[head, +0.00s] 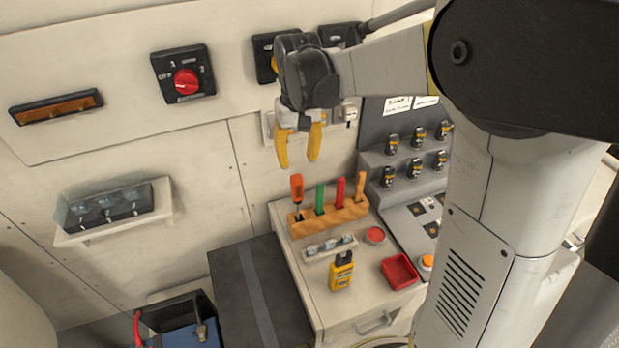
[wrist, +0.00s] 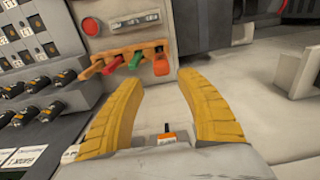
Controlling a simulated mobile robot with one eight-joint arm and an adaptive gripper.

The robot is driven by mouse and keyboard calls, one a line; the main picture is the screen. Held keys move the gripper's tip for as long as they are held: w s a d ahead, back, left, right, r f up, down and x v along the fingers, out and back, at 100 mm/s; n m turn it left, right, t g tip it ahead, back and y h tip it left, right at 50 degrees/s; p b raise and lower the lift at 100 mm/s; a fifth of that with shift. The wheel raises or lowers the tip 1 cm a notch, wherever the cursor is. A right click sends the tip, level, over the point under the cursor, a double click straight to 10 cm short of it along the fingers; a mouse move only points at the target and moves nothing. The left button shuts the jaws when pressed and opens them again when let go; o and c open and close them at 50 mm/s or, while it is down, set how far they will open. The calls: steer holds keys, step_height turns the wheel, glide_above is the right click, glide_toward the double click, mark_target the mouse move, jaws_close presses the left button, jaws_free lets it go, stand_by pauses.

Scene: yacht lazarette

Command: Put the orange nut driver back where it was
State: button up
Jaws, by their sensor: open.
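The orange nut driver (head: 297,189) stands upright at the left end of the wooden tool rack (head: 335,218), its dark shaft showing under the handle. I cannot tell how deep it sits in its slot. In the wrist view its orange handle (wrist: 160,66) shows end-on at the right end of the rack (wrist: 125,52), beyond and between my fingers. My gripper (head: 298,158) is open and empty, its yellow fingers pointing down, above the nut driver and apart from it. The gripper (wrist: 161,88) also shows in the wrist view.
A green-handled tool (head: 320,199), a red-handled tool (head: 340,193) and a wooden-handled tool (head: 360,187) share the rack. In front are a yellow meter (head: 341,272) and a red tray (head: 399,271). A stepped block with dark fittings (head: 405,172) stands right. The wall is close behind.

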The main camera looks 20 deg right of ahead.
steer(key=s+r+t, duration=0.2)
steer(key=s+t, duration=0.1)
steer(key=s, duration=0.6)
steer(key=s+r+t, duration=0.2)
steer(key=s+t, duration=0.1)
steer(key=s, duration=0.6)
steer(key=shift+s+r+t, duration=0.15)
steer(key=shift+r+t, duration=0.1)
steer(key=shift+t, duration=0.15)
